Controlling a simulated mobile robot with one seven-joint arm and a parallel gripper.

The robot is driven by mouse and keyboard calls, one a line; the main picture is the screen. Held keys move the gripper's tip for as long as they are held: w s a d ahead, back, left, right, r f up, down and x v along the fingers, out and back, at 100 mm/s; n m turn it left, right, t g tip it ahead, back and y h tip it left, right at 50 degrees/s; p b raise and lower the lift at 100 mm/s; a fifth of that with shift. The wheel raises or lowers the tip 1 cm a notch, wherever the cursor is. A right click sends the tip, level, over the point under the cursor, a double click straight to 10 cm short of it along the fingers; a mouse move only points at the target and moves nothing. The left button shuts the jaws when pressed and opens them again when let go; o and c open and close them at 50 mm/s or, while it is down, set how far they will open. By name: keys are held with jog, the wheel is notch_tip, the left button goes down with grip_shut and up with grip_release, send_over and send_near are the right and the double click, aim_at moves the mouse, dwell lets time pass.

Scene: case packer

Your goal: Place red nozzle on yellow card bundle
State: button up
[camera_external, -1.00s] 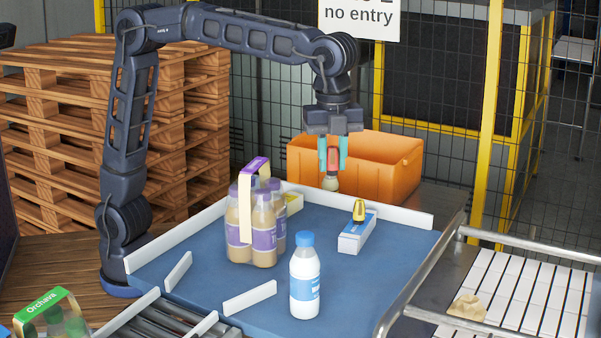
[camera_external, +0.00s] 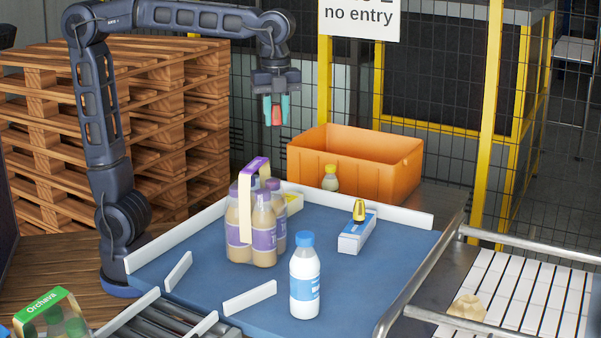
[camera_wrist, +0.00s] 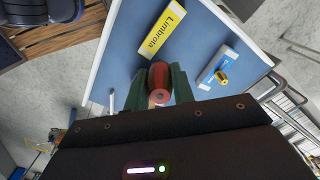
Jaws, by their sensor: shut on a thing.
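My gripper (camera_external: 276,112) is shut on the red nozzle (camera_external: 276,116) and holds it high above the far edge of the blue table. In the wrist view the red nozzle (camera_wrist: 159,84) sits between the two green fingers, its round end towards the camera. The yellow card bundle (camera_external: 293,203), a flat yellow block, lies on the blue table behind the bottle pack, which partly hides it. In the wrist view the yellow card bundle (camera_wrist: 167,33) shows the word Limbrota and lies ahead of the nozzle, clear of it.
A bottle pack with a tall handle (camera_external: 258,222), a white blue-capped bottle (camera_external: 305,275) and a blue-white box (camera_external: 356,236) with a yellow nozzle (camera_external: 359,210) stand on the blue table (camera_external: 400,265). An orange bin (camera_external: 370,165) and yellow-topped bottle (camera_external: 330,180) are behind its white rail (camera_external: 395,214).

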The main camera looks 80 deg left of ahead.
notch_tip(320, 180, down, 19)
jog(key=shift+r, duration=0.1)
dwell(0.5)
jog(key=o, duration=1)
jog(key=shift+f, duration=0.2)
jog(key=shift+r, duration=0.1)
notch_tip(320, 180, up, 12)
jog(key=s+a+f+n+t, duration=0.2)
jog(key=s+a+f+n, duration=0.1)
jog(key=s+a+n, duration=0.5)
jog(key=s+a+f+n+t, duration=0.2)
jog(key=s+a+f+n, duration=0.2)
jog(key=s+a+n, duration=0.4)
jog(key=a+n, duration=0.2)
jog(key=a, duration=0.1)
jog(key=shift+s+t, duration=0.15)
jog(key=shift+t, duration=0.15)
